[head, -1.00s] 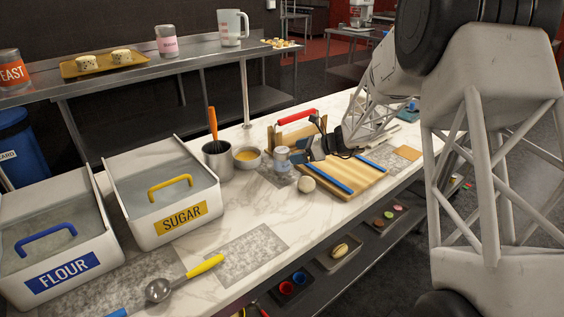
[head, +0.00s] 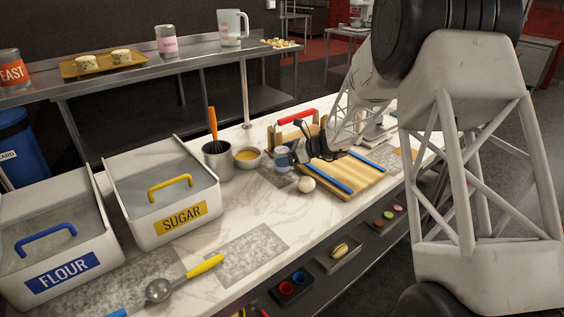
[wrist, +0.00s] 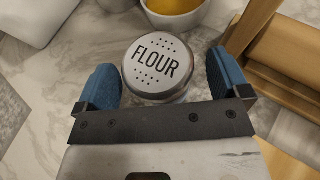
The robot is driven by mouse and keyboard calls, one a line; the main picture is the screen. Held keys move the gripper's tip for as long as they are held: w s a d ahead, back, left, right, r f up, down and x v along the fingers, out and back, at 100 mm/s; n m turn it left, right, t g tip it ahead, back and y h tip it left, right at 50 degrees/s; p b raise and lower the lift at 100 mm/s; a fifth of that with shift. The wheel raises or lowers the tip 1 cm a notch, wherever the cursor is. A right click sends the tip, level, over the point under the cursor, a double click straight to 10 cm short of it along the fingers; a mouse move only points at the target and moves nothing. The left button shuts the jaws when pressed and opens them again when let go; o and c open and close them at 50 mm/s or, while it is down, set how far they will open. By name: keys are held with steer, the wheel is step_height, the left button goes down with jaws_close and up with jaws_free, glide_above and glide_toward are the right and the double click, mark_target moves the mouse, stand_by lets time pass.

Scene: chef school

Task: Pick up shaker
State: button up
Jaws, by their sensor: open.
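The shaker (wrist: 158,66) has a round metal lid with holes and the word FLOUR, seen from above in the wrist view. It stands between the two blue fingertips of my gripper (wrist: 160,85), which is open, with a gap visible on both sides of the lid. In the head view my gripper (head: 292,156) is low over the marble counter, left of the wooden board.
A bowl with yellow contents (head: 247,157) and a metal pot with an orange-handled tool (head: 217,160) stand just left. A pale round ball (head: 306,184) sits in front. The wooden board (head: 362,178) with blue strips lies right.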

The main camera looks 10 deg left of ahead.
steer(key=shift+a+f, duration=0.2)
steer(key=shift+a, duration=0.25)
steer(key=c, duration=1.1)
